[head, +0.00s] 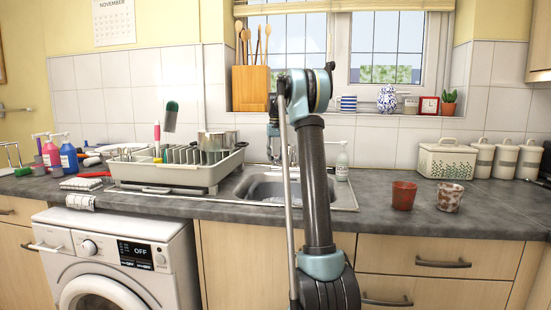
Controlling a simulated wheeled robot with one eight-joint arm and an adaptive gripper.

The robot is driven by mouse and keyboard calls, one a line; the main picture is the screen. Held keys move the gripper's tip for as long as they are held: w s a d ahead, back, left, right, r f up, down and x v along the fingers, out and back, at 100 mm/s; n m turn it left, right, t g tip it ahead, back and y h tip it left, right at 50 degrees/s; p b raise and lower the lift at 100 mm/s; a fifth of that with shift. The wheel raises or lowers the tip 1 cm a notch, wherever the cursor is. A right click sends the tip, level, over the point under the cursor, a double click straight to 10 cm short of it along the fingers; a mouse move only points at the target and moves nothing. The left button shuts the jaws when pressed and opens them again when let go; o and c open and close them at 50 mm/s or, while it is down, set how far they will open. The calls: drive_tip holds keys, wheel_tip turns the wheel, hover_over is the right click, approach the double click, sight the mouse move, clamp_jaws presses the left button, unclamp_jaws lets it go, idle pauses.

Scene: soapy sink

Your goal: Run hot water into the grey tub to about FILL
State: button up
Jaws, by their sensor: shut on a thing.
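A grey tub (262,188) sits in the sink (232,187), partly hidden behind my arm. Its water level cannot be made out from here. The tap (291,153) stands at the back of the sink, mostly covered by my arm. My gripper (273,156) hangs down at the back of the sink, just left of the tap spout, shut at the tap's left side. The handle between its fingers is too small and hidden to see clearly. No running water can be made out.
A dish rack (175,172) with plates and pans stands left of the sink. A soap bottle (342,163) stands behind the sink on the right. Two pots (403,195) (450,197) stand on the right counter. Bottles (68,155) crowd the far left. The front right counter is clear.

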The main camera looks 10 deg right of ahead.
drive_tip(key=shift+m, duration=0.4)
drive_tip(key=o, duration=1.1)
drive_tip(key=shift+c, duration=0.2)
wheel_tip(320, 180, up, 12)
